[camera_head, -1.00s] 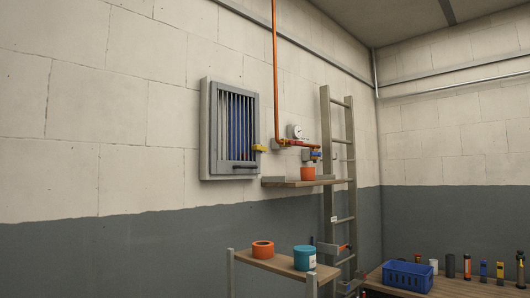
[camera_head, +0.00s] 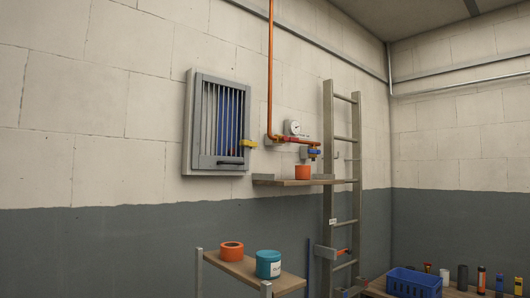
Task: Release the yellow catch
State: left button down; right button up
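The yellow catch (camera_head: 248,143) sits at the right edge of a grey wall cabinet (camera_head: 190,135) with a barred door (camera_head: 222,162). The door looks shut, with a dark handle (camera_head: 230,163) along its lower part. Something blue (camera_head: 228,120) shows behind the bars; its form is mostly hidden. Neither of my grippers is in view.
Right of the cabinet are an orange pipe (camera_head: 270,70), a gauge (camera_head: 293,127), a wooden shelf (camera_head: 300,182) with an orange pot (camera_head: 302,172), and a ladder (camera_head: 329,190). Below stands a small table (camera_head: 242,268) with an orange roll (camera_head: 231,251) and teal tin (camera_head: 268,264). A blue crate (camera_head: 414,282) is lower right.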

aim_at(243, 142)
jog(key=i+l, duration=0.25)
jog(key=i+l+u, duration=0.1)
jog(key=i+l, duration=0.2)
jog(key=l, duration=0.2)
jog(key=i+l+u, duration=0.1)
jog(key=i+l, duration=0.4)
jog(key=l, duration=0.25)
jog(key=i+l+u, duration=0.1)
jog(key=i+l, duration=0.15)
jog(key=l, duration=0.15)
jog(key=i, duration=0.45)
jog(key=i+l+u, duration=0.1)
jog(key=i, duration=0.4)
